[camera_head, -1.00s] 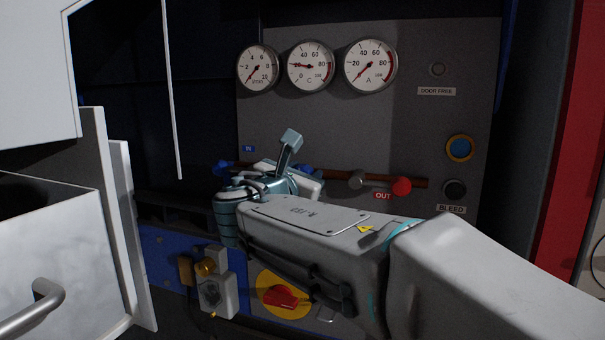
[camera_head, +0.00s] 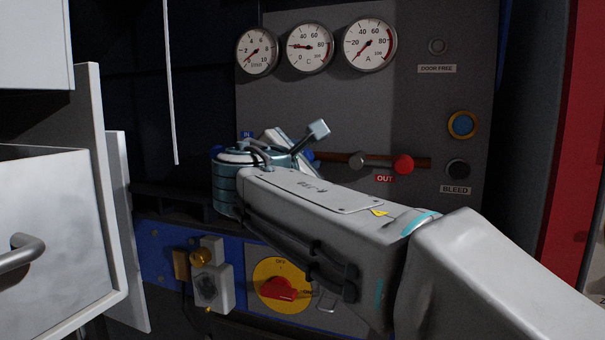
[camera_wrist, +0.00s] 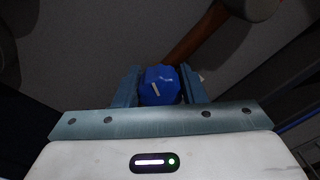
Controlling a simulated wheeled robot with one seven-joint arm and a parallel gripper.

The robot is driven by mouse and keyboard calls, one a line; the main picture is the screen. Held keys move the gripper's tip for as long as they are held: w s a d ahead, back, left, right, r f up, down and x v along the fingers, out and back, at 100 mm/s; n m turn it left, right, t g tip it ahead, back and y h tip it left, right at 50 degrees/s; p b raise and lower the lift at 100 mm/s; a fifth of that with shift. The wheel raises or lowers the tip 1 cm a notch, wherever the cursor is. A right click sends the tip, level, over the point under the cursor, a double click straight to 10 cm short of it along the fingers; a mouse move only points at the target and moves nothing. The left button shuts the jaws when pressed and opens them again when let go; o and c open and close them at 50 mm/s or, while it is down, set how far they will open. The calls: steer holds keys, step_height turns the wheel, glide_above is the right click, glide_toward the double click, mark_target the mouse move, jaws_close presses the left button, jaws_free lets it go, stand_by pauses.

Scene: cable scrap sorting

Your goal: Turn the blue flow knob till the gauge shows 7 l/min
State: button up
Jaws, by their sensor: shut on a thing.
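The blue flow knob (camera_wrist: 160,86) shows in the wrist view between the two fingers of my gripper (camera_wrist: 159,88). The fingers are shut on its sides, and a pale mark shows on its face. In the head view my wrist hides the fingers and the knob they hold. The l/min gauge (camera_head: 257,51) is at the upper left of the grey panel. Its needle points to the lower left, near the low end of the scale, well away from 7.
Below is a yellow and red rotary switch (camera_head: 280,287). A white drawer (camera_head: 55,245) with a handle stands at the left. Two more gauges sit right of the l/min gauge.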

steer(key=m+b, duration=0.5)
steer(key=m, duration=0.1)
steer(key=shift+f+b, duration=0.35)
steer(key=shift+b, duration=0.05)
steer(key=m+b, duration=0.2)
steer(key=m, duration=0.2)
steer(key=shift+b, duration=0.35)
steer(key=m+b, duration=0.2)
steer(key=m, duration=0.1)
steer(key=shift+f+m, duration=0.1)
steer(key=shift+m, duration=0.3)
steer(key=m+b, duration=0.2)
steer(key=m, duration=0.1)
steer(key=shift+m, duration=0.3)
steer(key=m+b, duration=0.2)
steer(key=m, duration=0.1)
steer(key=shift+a+m, duration=0.1)
steer(key=shift+m, duration=0.2)
steer(key=m+b, duration=0.1)
steer(key=m, duration=0.3)
steer(key=shift+f, duration=0.1)
steer(key=shift+a+m+b, duration=0.1)
steer(key=shift+m+b, duration=0.35)
steer(key=shift+m, duration=0.65)
